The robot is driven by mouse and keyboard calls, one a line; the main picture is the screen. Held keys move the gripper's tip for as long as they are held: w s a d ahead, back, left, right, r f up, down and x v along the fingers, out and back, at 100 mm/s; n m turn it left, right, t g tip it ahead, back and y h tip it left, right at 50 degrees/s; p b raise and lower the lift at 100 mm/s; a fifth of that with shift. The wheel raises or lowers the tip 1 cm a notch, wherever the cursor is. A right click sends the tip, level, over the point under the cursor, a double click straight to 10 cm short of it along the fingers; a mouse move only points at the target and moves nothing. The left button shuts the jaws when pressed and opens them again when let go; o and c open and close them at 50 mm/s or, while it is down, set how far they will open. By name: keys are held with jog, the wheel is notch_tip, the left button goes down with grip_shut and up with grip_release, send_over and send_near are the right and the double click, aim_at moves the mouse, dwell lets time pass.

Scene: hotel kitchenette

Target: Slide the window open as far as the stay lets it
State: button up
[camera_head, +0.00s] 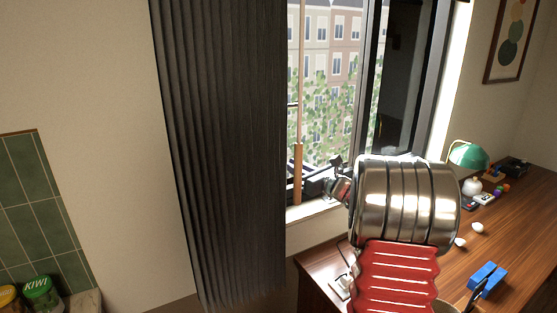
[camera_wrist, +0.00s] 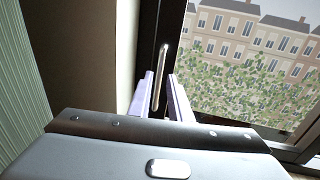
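The window (camera_head: 366,80) has dark frame members and stands behind the desk, with buildings and ivy seen through it. In the wrist view a slim, pale upright handle (camera_wrist: 160,75) sits on a dark upright frame member (camera_wrist: 150,40), with a window pane (camera_wrist: 240,70) to its right. My gripper (camera_wrist: 161,84) has one finger on each side of the handle's lower part, with gaps showing; contact cannot be told. In the head view my gripper (camera_head: 336,164) is small at the window's lower part, and my arm hides some of the sill. The stay cannot be made out.
A dark pleated curtain (camera_head: 220,150) hangs left of the opening, with a wooden-ended rod (camera_head: 298,172) beside it. The wooden desk (camera_head: 520,215) at right holds a green lamp (camera_head: 468,154), a blue block (camera_head: 487,278) and small items.

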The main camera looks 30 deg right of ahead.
send_over(278, 179)
jog(key=shift+w+d, duration=0.25)
jog(key=shift+c, duration=0.5)
grip_shut()
